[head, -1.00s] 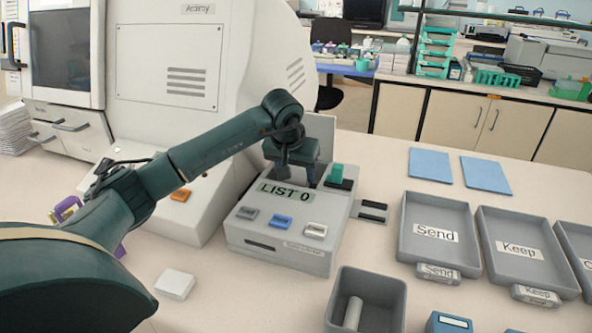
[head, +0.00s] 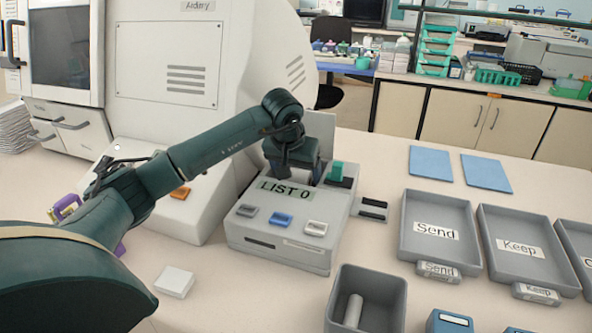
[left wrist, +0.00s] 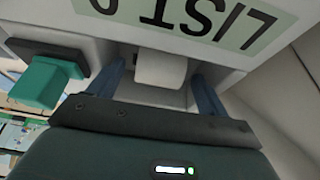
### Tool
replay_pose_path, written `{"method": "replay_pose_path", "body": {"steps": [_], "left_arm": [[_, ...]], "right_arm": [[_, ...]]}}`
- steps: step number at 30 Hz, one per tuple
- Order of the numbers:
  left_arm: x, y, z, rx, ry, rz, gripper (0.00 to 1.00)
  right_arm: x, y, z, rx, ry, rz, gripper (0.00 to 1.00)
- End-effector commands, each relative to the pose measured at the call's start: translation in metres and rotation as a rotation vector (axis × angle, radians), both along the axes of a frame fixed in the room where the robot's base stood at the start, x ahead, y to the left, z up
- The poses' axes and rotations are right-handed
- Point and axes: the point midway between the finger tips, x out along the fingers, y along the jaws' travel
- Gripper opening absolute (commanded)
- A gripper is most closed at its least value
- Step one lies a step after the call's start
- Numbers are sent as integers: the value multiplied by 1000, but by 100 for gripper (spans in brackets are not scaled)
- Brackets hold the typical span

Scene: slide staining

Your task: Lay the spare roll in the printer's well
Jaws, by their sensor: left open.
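The printer (head: 290,238) is a light grey box with a "LIST 0" display and several buttons on top. My left gripper (head: 292,172) is at its back, behind the display, where its fingertips are hidden in the head view. In the left wrist view my left gripper (left wrist: 163,85) is open, its two blue fingers on either side of a white roll (left wrist: 160,68). That roll sits in the recess behind the display, which appears to be the well. Another pale roll (head: 352,311) stands tilted in a grey bin. I cannot tell which is the spare. My right gripper is out of view.
A green-topped part (head: 337,172) is close beside the gripper on the printer. The grey bin (head: 394,307) stands in front to the right. Send (head: 407,235) and Keep (head: 487,230) trays lie on the right. A white block (head: 175,283) lies at front left.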

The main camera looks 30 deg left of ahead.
Motion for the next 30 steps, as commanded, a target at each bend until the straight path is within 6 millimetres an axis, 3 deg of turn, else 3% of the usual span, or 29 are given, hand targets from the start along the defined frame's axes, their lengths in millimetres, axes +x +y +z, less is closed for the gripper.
{"method": "replay_pose_path", "body": {"steps": [8, 12, 21, 30], "left_arm": [[0, 0, 1, 0, 0, 0, 78], [-10, -2, 28, 2, -6, -2, 78], [-36, -8, 91, 1, -5, 0, 78], [-49, -12, 120, 0, -1, 0, 78]], "right_arm": [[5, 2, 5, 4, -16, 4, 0], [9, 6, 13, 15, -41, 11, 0], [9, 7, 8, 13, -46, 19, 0], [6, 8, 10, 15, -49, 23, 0]]}}
